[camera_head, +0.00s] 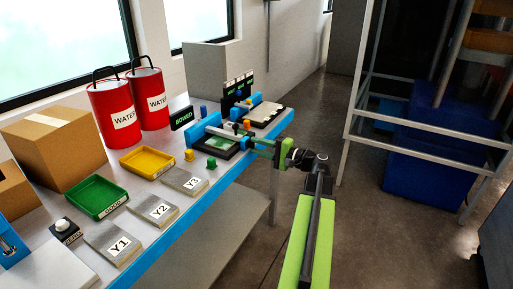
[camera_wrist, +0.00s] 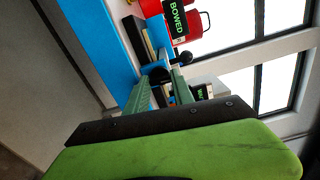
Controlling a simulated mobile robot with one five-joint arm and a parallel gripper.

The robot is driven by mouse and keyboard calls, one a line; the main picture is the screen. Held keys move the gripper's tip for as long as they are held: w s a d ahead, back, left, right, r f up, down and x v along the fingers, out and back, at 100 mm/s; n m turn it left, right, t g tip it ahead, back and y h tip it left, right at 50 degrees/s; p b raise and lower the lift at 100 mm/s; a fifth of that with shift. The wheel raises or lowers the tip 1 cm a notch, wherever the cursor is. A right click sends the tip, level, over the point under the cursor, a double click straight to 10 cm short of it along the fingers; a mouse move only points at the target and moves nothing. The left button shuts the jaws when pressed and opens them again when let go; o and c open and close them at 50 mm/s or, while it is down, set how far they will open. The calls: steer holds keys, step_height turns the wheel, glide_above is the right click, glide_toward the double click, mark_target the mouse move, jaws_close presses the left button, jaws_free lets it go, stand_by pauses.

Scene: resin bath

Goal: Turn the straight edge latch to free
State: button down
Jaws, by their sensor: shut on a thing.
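The station with the "BOWED" sign (camera_head: 182,118) has a blue block, a pale bar (camera_head: 222,134) and a dark-framed tray (camera_head: 206,147) with a green panel. My gripper (camera_head: 252,143) reaches in from the right at the tray's near end. In the wrist view my gripper's green fingers (camera_wrist: 160,84) close around a small dark part, which looks like the latch (camera_wrist: 158,73). A black ball-ended lever (camera_wrist: 185,58) shows just beyond the fingertips. The fingers partly hide the grip, and the latch's exact angle cannot be told.
Yellow (camera_head: 148,161) and green (camera_head: 96,197) trays, plates marked Y1, Y2 and Y3 (camera_head: 185,181), and two red water buckets (camera_head: 113,112) stand left on the bench. Small yellow and green knobs (camera_head: 211,163) sit close to the station. A second similar station (camera_head: 263,116) lies behind.

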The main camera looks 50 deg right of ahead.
steer(key=shift+f+n, duration=0.1)
steer(key=shift+n, duration=0.4)
steer(key=c, duration=1.1)
jaws_free()
steer(key=shift+s, duration=0.1)
steer(key=v, duration=1.7)
steer(key=shift+s, duration=0.2)
